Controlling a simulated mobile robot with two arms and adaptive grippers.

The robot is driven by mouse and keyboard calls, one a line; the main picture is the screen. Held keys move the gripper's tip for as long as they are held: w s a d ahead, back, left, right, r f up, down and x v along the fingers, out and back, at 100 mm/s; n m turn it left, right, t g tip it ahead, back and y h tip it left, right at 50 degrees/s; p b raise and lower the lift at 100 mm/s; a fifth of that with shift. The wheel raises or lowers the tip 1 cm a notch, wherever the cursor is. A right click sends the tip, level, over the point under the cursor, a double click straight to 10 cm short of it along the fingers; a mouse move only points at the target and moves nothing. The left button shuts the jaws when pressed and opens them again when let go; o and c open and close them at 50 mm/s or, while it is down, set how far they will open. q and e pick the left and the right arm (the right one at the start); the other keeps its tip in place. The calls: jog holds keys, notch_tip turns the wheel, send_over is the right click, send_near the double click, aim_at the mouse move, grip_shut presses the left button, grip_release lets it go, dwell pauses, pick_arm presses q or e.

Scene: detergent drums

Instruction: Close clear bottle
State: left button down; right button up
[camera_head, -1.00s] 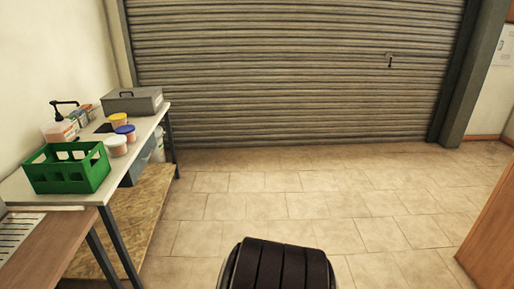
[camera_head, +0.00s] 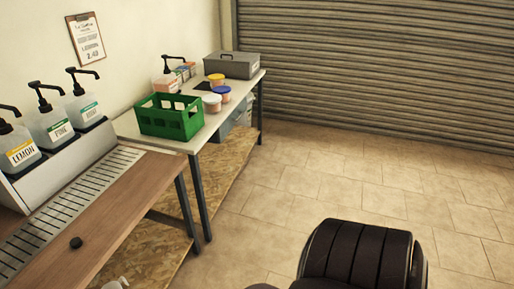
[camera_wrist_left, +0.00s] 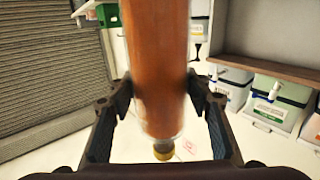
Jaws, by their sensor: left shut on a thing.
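In the left wrist view my left gripper (camera_wrist_left: 160,95) is shut on a clear bottle (camera_wrist_left: 160,60), with a finger on each side of it. The bottle looks orange-brown inside; I cannot tell whether this is liquid or something seen through it. Its opening is not clear to see. In the head view a small whitish, clear bottle top (camera_head: 115,284) shows at the bottom edge; the rest is cut off. A small black cap (camera_head: 75,242) lies on the wooden counter (camera_head: 120,215). My right gripper is in neither view.
Pump bottles (camera_head: 55,125) stand behind the metal drip grate (camera_head: 75,195). A green crate (camera_head: 170,117), small tubs (camera_head: 212,102) and a grey box (camera_head: 231,65) are on the white table beyond.

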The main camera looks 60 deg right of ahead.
pick_arm(q)
jog(key=w+a+r+n+t+y, duration=0.1)
jog(key=a+n+t+y, duration=0.2)
jog(key=a+n+y, duration=0.4)
jog(key=a+y, duration=0.4)
jog(key=a, duration=0.2)
jog(key=shift+w+a+r+n+t, duration=0.25)
jog(key=shift+w+a+n+t, duration=0.05)
jog(key=shift+a+t, duration=0.1)
